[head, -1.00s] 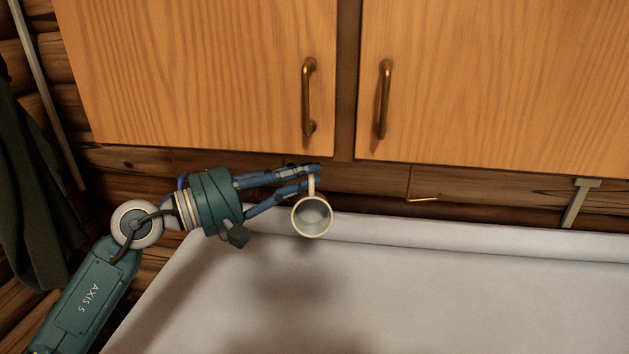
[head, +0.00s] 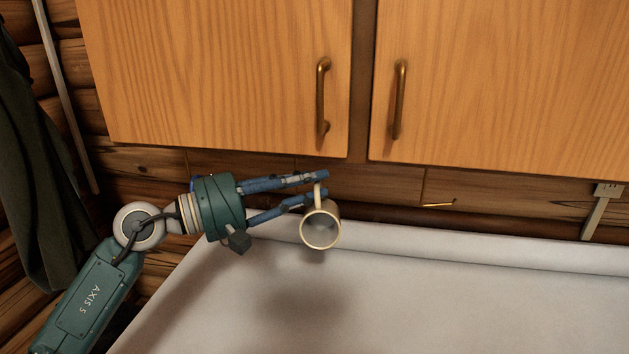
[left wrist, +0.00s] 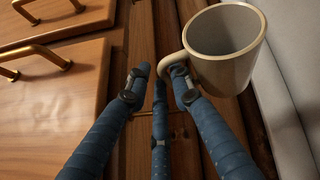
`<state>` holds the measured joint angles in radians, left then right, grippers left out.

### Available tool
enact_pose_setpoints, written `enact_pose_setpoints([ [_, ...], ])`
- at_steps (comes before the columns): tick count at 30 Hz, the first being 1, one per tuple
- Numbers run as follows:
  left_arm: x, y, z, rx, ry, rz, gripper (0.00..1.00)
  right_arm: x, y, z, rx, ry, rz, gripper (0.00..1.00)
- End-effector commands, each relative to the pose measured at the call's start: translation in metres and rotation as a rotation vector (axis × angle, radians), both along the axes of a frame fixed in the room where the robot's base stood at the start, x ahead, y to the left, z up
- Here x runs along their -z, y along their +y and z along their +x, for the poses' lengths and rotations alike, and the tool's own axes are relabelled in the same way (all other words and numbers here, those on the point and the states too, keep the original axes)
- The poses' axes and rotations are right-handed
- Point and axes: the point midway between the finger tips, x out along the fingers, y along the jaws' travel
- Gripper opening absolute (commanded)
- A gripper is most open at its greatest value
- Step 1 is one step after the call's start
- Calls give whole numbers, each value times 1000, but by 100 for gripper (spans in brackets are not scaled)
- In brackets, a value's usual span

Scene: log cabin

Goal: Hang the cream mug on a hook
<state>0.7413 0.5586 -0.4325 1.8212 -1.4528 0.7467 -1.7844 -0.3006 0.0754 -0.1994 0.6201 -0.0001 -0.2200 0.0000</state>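The cream mug (head: 321,231) is at the tips of my left gripper (head: 321,186) in the head view, its open mouth facing the camera and its handle uppermost. I cannot tell what bears the mug. A small brass hook (head: 439,204) shows right of the mug, against the log wall. My right gripper is out of view.
Wooden cabinets (head: 220,70) with brass handles hang above the gripper. A pale counter (head: 450,290) spreads below and is bare. A metal bracket (head: 600,212) is at the far right, and a dark cloth (head: 30,170) hangs at the left.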

Motion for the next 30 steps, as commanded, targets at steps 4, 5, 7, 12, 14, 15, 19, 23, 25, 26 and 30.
enact_pose_setpoints([
  [4, 12, 11, 12, -34, 17, 11, 36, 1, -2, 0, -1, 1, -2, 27],
  [5, 11, 11, 12, -34, 16, 11, 36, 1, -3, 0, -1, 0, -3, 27],
  [7, 10, 11, 13, -35, 14, 10, 36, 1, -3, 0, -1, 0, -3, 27],
  [12, 8, 10, 12, -34, 11, 8, 36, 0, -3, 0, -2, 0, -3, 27],
  [14, 8, 10, 12, -32, 9, 7, 36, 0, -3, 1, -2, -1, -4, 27],
  [15, 7, 9, 12, -31, 9, 7, 36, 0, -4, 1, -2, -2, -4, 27],
  [19, 6, 9, 11, -28, 9, 6, 36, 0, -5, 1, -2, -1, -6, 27],
  [23, 7, 8, 10, -26, 9, 7, 36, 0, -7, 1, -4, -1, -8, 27],
  [25, 7, 10, 8, -26, 9, 7, 36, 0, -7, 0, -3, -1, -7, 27],
  [26, 7, 12, 8, -26, 9, 6, 36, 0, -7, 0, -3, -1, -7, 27],
  [30, 8, 28, 1, -29, 9, 7, 36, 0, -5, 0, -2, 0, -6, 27],
])
